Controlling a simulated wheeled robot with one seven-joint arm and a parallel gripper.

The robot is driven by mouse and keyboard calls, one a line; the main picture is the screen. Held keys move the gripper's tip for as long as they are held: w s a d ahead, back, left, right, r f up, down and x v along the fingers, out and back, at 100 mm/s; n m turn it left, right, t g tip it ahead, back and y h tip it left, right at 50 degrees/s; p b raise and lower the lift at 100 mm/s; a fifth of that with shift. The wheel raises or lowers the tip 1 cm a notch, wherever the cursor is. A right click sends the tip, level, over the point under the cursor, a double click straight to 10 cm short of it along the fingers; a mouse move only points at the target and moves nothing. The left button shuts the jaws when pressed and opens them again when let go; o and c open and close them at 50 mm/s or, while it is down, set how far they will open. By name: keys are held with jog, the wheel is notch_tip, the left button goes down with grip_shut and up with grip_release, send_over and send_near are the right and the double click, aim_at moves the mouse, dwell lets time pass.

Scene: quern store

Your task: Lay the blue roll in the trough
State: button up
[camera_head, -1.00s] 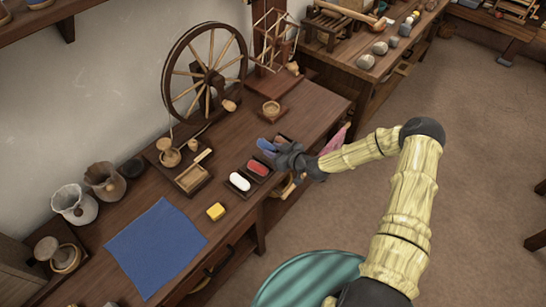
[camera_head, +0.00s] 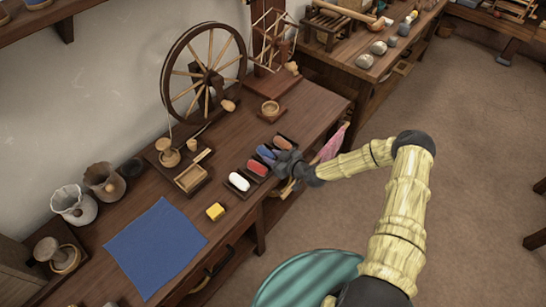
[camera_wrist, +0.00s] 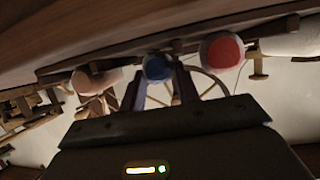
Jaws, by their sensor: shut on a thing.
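The blue roll (camera_head: 266,153) lies in the row between a red roll (camera_head: 257,169) and an orange-brown roll (camera_head: 284,142). My gripper (camera_head: 274,157) is shut on its near end. In the wrist view the blue roll's round end (camera_wrist: 157,67) shows between the two fingers of my gripper (camera_wrist: 160,88), level with its neighbours. The trough under the blue roll is mostly hidden by the roll and my gripper. I cannot tell whether the roll touches its bottom.
A white roll (camera_head: 238,181) lies left of the red one. A yellow block (camera_head: 215,211) and a blue cloth (camera_head: 156,246) lie further left on the bench. A spinning wheel (camera_head: 205,72) stands behind. A pink cloth (camera_head: 331,146) hangs at the bench edge.

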jog(key=shift+f, duration=0.3)
jog(key=o, duration=0.9)
jog(key=shift+r, duration=0.1)
jog(key=shift+o, duration=0.2)
jog(key=shift+r, duration=0.1)
jog(key=b+v, duration=0.1)
jog(key=v, duration=1.6)
jog(key=shift+d+r+b, duration=0.15)
jog(key=shift+b, duration=0.25)
